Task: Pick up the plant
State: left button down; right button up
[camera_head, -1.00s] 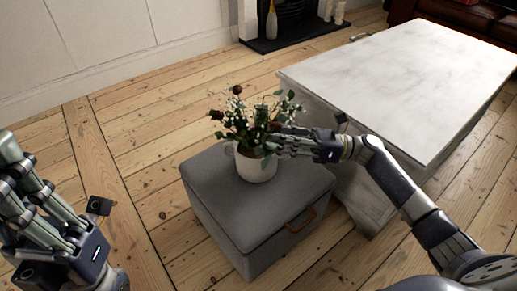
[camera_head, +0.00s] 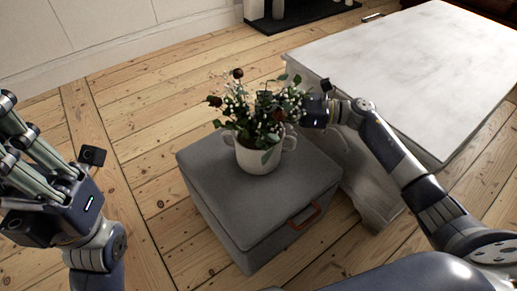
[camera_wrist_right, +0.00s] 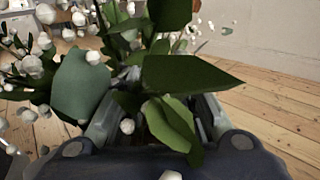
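The plant (camera_head: 258,112) has dark red flowers, small white blossoms and green leaves. It stands upright in a white two-handled pot (camera_head: 258,157) on the grey storage box (camera_head: 207,185). My right gripper (camera_head: 296,112) is at the right side of the foliage, above the pot's right handle. Leaves (camera_wrist_right: 178,88) cover its fingertips in the right wrist view, so I cannot tell whether it is shut on anything. My left gripper (camera_head: 30,140) is at the left edge, away from the plant, open and empty, its fingers pointing up.
A whitish table (camera_head: 405,65) stands right of the box, close to my right arm. The box has a brown handle (camera_head: 304,213) on its front. A dark hearth (camera_head: 300,14) is at the back. Bare floorboards (camera_head: 140,140) lie free left of the box.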

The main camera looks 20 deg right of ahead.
jog(key=shift+x, duration=0.95)
jog(key=shift+d, duration=0.1)
jog(key=shift+c, duration=0.6)
grip_shut()
jog(key=shift+w+r, duration=0.1)
jog(key=shift+r, duration=0.15)
